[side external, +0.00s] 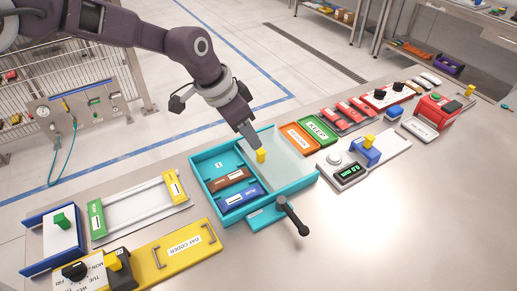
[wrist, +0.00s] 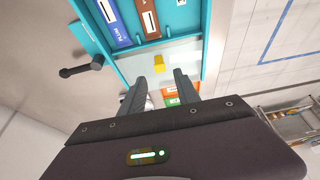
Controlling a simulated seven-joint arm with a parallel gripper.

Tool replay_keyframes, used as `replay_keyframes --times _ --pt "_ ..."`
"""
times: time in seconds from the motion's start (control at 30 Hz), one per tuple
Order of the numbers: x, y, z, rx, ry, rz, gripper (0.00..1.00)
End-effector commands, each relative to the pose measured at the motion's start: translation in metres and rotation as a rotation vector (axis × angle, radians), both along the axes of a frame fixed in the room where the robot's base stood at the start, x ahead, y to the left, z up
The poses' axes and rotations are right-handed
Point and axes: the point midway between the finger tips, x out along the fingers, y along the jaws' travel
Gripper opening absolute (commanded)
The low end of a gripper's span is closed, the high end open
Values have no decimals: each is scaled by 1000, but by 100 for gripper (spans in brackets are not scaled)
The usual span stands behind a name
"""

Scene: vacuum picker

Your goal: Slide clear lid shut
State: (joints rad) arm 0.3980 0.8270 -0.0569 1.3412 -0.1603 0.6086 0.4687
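The clear lid (side external: 287,160) lies over the right part of a teal box (side external: 206,180) in the side view. The left part of the box is uncovered. A yellow knob (side external: 261,156) stands near the lid's left edge. The lid (wrist: 180,52) and knob (wrist: 159,64) also show in the wrist view. My gripper (side external: 252,143) is just above and beside the knob. In the wrist view, its two fingers (wrist: 158,82) are apart and empty, with the knob ahead, between their lines. I cannot tell the exact gap to the knob.
Brown (side external: 229,179) and blue (side external: 238,197) labelled blocks lie in the uncovered part. A black-handled lever (side external: 293,215) sticks out at the box's front. A white device with a green display (side external: 348,173) stands to the right. Bare table lies in front.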

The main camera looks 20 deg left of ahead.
Motion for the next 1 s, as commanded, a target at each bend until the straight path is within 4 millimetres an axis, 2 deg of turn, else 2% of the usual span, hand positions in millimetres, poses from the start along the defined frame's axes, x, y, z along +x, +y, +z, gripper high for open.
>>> replay_keyframes --times 0.3,0.4,0.7,0.77,0.9,1.0 --pt "15 -16 -53 1 2 -4 38" --pt "18 -19 -64 1 2 -4 38" --pt "20 -21 -69 1 1 -3 38" --pt "20 -21 -69 1 1 -3 28" --pt "20 -21 -69 1 1 -3 1" --pt "20 -21 -69 1 2 -4 0"
